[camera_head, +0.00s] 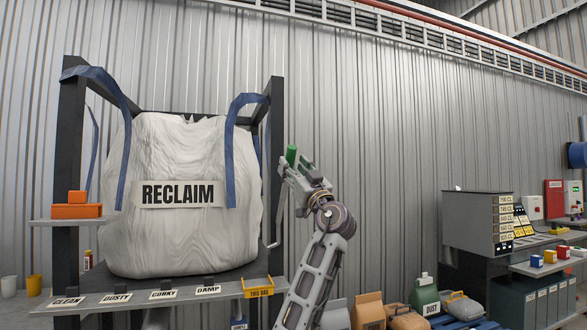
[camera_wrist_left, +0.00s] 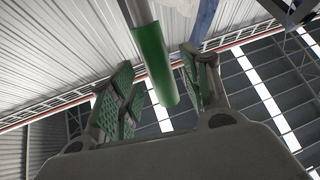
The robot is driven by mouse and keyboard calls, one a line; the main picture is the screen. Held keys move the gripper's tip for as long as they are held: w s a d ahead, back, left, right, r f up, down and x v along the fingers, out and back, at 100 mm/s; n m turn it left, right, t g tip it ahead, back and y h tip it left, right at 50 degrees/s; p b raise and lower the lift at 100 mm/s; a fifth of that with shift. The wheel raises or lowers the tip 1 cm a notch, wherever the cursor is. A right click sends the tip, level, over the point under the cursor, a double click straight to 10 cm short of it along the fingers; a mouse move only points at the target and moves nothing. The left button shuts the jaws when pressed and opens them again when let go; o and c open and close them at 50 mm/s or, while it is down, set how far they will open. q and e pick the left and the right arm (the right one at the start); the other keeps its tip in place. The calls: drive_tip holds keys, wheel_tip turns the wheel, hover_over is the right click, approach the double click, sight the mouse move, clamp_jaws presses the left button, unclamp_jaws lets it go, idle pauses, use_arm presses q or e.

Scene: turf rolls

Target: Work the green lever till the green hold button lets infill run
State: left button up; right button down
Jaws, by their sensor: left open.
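The green lever grip (camera_head: 291,155) stands upright at the right side of the bag frame. In the left wrist view the green grip (camera_wrist_left: 155,65) sits on a pale rod and reaches down into the space between my fingers. My left gripper (camera_head: 297,169) is open around or just beside the grip; contact cannot be told. Its two green-padded fingers stand apart in the left wrist view (camera_wrist_left: 165,95). I cannot make out a green hold button. My right gripper is out of view.
A white bulk bag marked RECLAIM (camera_head: 170,245) hangs in a dark frame (camera_head: 70,130) close left of my gripper. A labelled shelf (camera_head: 125,300) runs below it. Sacks (camera_head: 367,308) stand at lower right, and a grey labelled cabinet (camera_head: 470,225) farther right. Corrugated wall lies behind.

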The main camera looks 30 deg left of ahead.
use_arm(q)
drive_tip(key=v, duration=1.1)
drive_tip(key=shift+d+f, duration=0.15)
drive_tip(key=shift+d, duration=0.05)
